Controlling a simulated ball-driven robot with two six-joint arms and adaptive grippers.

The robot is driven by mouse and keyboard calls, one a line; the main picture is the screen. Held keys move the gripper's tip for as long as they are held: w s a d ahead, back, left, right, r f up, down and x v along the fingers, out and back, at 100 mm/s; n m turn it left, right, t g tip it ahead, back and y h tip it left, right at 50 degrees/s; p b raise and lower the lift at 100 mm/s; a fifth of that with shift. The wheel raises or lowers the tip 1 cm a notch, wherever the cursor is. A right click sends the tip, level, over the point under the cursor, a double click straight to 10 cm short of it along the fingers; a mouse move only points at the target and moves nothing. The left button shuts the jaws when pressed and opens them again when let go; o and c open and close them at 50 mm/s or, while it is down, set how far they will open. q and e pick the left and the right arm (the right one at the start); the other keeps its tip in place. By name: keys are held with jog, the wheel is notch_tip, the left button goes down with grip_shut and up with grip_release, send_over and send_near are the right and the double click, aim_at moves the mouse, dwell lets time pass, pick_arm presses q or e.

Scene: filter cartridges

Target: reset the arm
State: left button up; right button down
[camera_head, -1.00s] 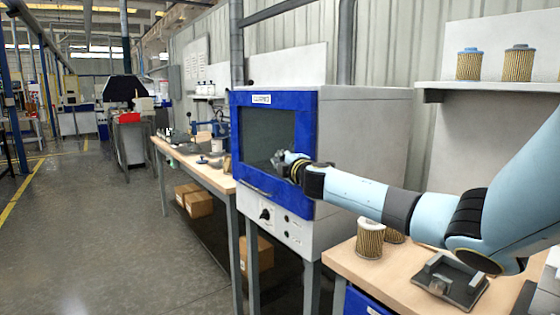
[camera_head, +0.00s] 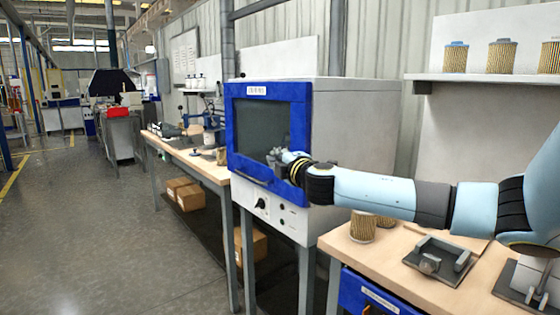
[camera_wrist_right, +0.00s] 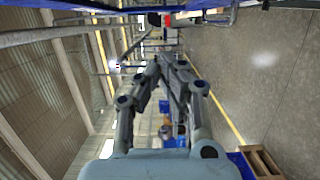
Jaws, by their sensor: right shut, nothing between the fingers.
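My right arm comes in from the right in the head view. Its gripper (camera_head: 277,158) is in front of the blue-framed door of the cabinet (camera_head: 350,120), near the door's right side. In the right wrist view the gripper (camera_wrist_right: 172,60) has its fingers together with nothing between them. The floor and the far hall show beyond the fingers. I cannot tell from the head view whether the gripper touches the door. My left gripper is not in view.
Filter cartridges (camera_head: 362,227) stand on the wooden bench (camera_head: 393,256) below my arm, beside a grey fixture (camera_head: 438,262). More cartridges (camera_head: 502,57) stand on the wall shelf (camera_head: 480,78). Another bench (camera_head: 200,166) is left of the cabinet, with cardboard boxes (camera_head: 190,197) beneath. The floor at left is open.

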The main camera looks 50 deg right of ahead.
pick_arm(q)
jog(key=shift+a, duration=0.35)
pick_arm(e)
jog(key=shift+v, duration=0.85)
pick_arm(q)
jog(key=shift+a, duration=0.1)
